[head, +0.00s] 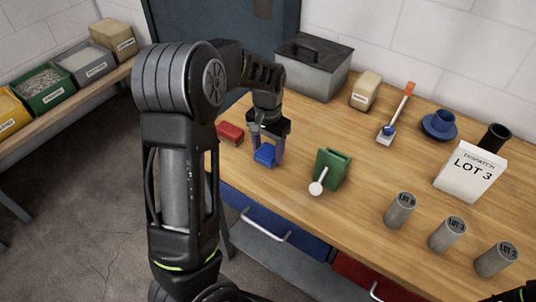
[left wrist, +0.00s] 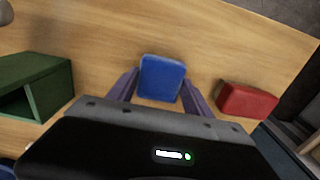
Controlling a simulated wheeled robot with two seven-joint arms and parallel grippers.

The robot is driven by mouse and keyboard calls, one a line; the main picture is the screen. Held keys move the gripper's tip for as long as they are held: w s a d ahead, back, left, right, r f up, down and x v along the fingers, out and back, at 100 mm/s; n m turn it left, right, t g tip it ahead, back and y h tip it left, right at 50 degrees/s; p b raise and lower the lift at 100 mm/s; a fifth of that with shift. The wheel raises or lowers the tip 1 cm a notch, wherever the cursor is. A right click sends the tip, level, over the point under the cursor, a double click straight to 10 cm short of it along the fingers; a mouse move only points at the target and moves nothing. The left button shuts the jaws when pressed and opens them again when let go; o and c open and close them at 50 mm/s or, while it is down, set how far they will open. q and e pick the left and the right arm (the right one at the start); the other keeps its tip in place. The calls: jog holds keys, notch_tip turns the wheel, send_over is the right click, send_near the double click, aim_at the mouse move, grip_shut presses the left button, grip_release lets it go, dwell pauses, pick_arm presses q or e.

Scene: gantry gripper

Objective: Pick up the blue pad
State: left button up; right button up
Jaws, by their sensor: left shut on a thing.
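The blue pad (head: 265,155) is a small rounded block over the wooden workbench (head: 300,125), near its left end. In the left wrist view the blue pad (left wrist: 162,78) sits between the two fingers. My left gripper (head: 267,146) comes down on it from above and is shut on it; its fingers also show in the left wrist view (left wrist: 160,92). I cannot tell whether the pad touches the bench. Only a dark piece of what may be my right arm shows at the bottom right corner of the head view; its gripper is not seen.
A red pad (head: 230,132) lies left of the blue one, and a green open box (head: 331,168) stands to the right with a white round-ended thing (head: 317,187) before it. Several grey cylinders (head: 400,210) and a LOT 3 sign (head: 469,172) stand right.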

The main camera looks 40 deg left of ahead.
aim_at(268, 151)
pick_arm(q)
jog(key=c, duration=0.3)
notch_tip(268, 151, up, 10)
jog(key=b, duration=0.1)
dwell(0.5)
dwell(0.3)
